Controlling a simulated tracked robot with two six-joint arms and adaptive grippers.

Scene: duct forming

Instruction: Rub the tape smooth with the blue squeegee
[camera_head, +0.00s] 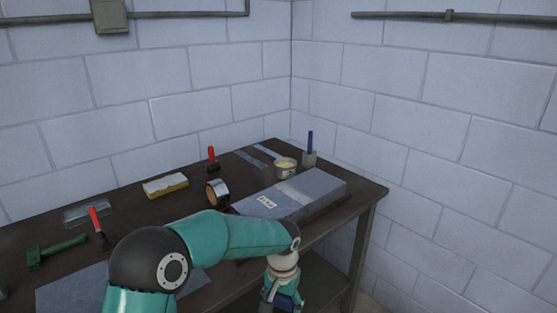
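A grey box-shaped duct (325,187) lies on the dark table at the right. A paler band, which looks like the tape (293,190), crosses its top, and a small white label sits on its near face. A blue-handled tool (310,141), possibly the squeegee, stands upright behind the duct, its lower end in or against a grey block-like shape. My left arm reaches across the front of the table and bends down; its gripper (284,297) is at the bottom edge, below and in front of the duct. Its fingers are not clear. My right gripper is out of view.
A tape roll (217,193), a yellow sponge (165,186), a pot (285,168) and a red-handled brush (212,160) stand near the duct. A red-handled tool (98,228) and a green tool (56,250) lie at left. Block walls close off the back and right.

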